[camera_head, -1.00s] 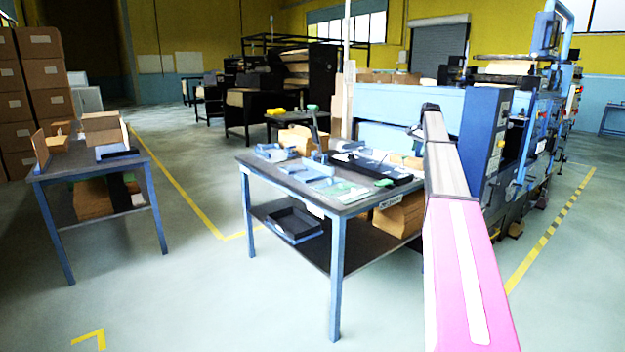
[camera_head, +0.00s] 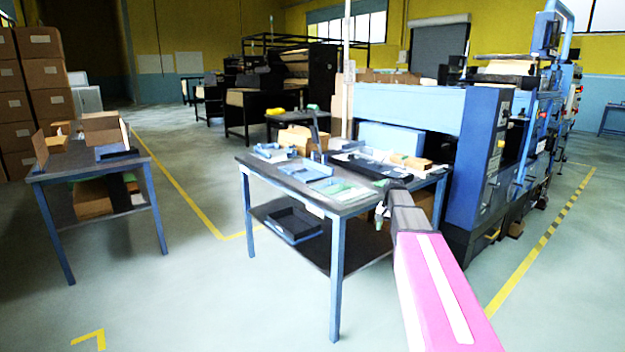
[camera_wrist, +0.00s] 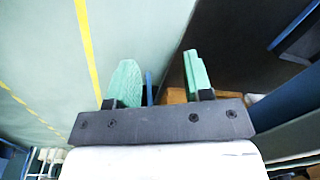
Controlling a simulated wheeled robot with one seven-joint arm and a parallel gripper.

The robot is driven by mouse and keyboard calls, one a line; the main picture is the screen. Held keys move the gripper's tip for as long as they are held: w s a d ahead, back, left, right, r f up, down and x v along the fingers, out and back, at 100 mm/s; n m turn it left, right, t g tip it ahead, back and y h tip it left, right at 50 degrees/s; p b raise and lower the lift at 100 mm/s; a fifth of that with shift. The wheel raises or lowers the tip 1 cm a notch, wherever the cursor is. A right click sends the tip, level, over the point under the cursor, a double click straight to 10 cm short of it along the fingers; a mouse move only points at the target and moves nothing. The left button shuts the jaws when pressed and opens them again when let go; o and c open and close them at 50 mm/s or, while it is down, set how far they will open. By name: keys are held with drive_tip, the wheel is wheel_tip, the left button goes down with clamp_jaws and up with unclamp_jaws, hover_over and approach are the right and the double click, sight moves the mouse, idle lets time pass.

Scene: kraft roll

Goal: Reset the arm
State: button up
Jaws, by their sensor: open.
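My gripper (camera_wrist: 158,70) shows in the wrist view with its two green fingers spread apart and nothing between them. Behind the fingers are pale floor, a dark surface and a strip of brown. In the head view my pink and grey arm reaches from the bottom right toward the right end of the worktable (camera_head: 333,208). My gripper (camera_head: 380,220) hangs small and partly hidden at the arm's far end, beside the table's front right edge.
A blue machine (camera_head: 480,150) stands close behind on the right. A second table (camera_head: 85,165) with cartons is at left. The floor between the tables is clear.

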drive_tip(key=s+a+f+n, duration=0.1)
drive_tip(key=s+a+f, duration=0.2)
drive_tip(key=s, duration=0.7)
drive_tip(key=s+a+f+n, duration=0.2)
drive_tip(key=s+a+f, duration=0.2)
drive_tip(key=s, duration=0.6)
drive_tip(key=s+a+f+n, duration=0.2)
drive_tip(key=s+a+f, duration=0.2)
drive_tip(key=s, duration=0.6)
wheel_tip(320, 180, down, 2)
drive_tip(key=shift+f+g+h, duration=0.1)
drive_tip(key=shift+g+h, duration=0.3)
